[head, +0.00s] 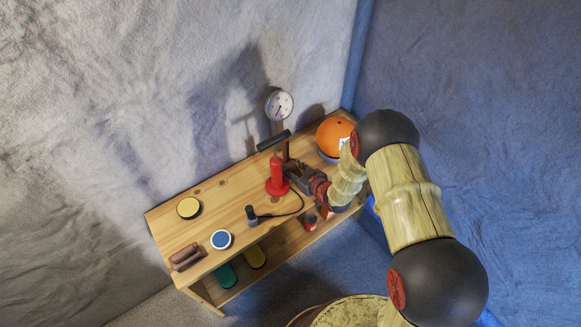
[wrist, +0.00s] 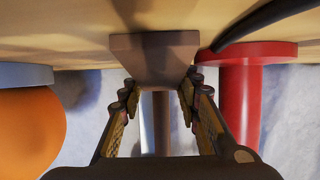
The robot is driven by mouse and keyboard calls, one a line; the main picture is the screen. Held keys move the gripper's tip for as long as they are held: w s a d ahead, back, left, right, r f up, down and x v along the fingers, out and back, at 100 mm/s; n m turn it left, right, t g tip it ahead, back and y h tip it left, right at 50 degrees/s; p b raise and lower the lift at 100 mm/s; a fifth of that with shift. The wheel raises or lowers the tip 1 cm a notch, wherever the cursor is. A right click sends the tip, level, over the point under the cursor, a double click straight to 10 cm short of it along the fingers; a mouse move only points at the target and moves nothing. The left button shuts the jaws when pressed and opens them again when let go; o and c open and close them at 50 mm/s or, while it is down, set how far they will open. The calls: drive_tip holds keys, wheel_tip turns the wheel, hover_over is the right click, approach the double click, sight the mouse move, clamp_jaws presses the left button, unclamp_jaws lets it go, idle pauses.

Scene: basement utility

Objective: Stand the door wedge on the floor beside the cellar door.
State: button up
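In the wrist view, a brown tapered block (wrist: 155,58), which looks like the door wedge, is at the wood surface, straight ahead of my gripper. My gripper (wrist: 159,93) has a fingertip at each side of its narrow part. I cannot tell whether the fingers press on it. In the head view my gripper (head: 311,181) is low over the back right part of the wooden bench (head: 205,217), and the block is not clear there. No cellar door can be made out.
A red pump (head: 276,175) stands left of my gripper, with a black hose beside it. A dial gauge (head: 279,105) rises behind, and an orange ball (head: 335,135) sits to the right. A brown block (head: 186,257), a blue-topped tin (head: 221,239) and a yellow disc (head: 188,207) are farther left.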

drive_tip(key=shift+o, duration=0.9)
